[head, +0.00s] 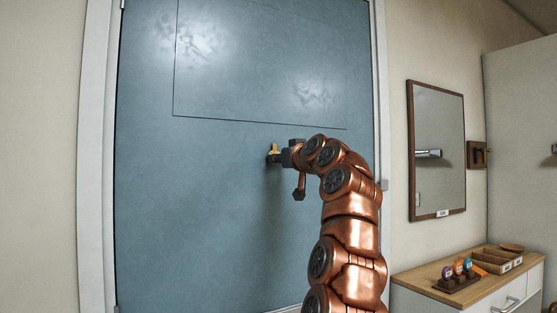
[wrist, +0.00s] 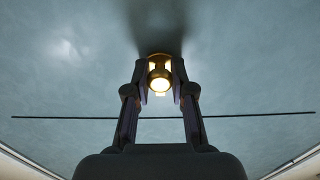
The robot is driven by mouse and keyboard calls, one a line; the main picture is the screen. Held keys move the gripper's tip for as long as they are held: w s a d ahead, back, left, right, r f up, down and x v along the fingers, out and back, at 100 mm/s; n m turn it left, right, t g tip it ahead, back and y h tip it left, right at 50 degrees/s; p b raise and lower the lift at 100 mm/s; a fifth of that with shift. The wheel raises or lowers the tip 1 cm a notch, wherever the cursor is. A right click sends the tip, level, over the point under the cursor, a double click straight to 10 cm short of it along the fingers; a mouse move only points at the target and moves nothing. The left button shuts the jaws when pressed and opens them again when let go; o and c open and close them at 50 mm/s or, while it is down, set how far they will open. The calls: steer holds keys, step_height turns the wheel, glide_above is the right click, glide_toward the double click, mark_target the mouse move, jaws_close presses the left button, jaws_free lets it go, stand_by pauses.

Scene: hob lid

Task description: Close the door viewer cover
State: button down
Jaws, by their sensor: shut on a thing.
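The door viewer (wrist: 159,72) is a small brass fitting on the blue-grey door (head: 230,190). In the wrist view its round face glows bright, and a small pale tab shows just below it. In the head view only a bit of yellow brass (head: 274,148) shows at my gripper's tip. My gripper (wrist: 160,66) has one finger on each side of the brass fitting and is shut on it. I cannot tell the viewer's cover apart from its body, nor how far the cover is open. In the head view my gripper (head: 274,155) is up against the door.
A framed mirror (head: 437,150) hangs on the wall right of the door. Below it a cabinet (head: 470,280) carries several coloured items in a rack (head: 460,282) and a wooden tray (head: 497,262). The door face left of my gripper is clear.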

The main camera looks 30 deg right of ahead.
steer(key=shift+r, duration=0.1)
steer(key=c, duration=1.4)
jaws_free()
steer(key=o, duration=0.4)
steer(key=shift+w, duration=0.15)
steer(key=shift+s+a, duration=0.15)
steer(key=shift+s, duration=1.85)
steer(key=shift+s+a, duration=0.2)
steer(key=shift+s, duration=1.75)
steer(key=shift+s+a, duration=0.15)
steer(key=shift+s, duration=1.85)
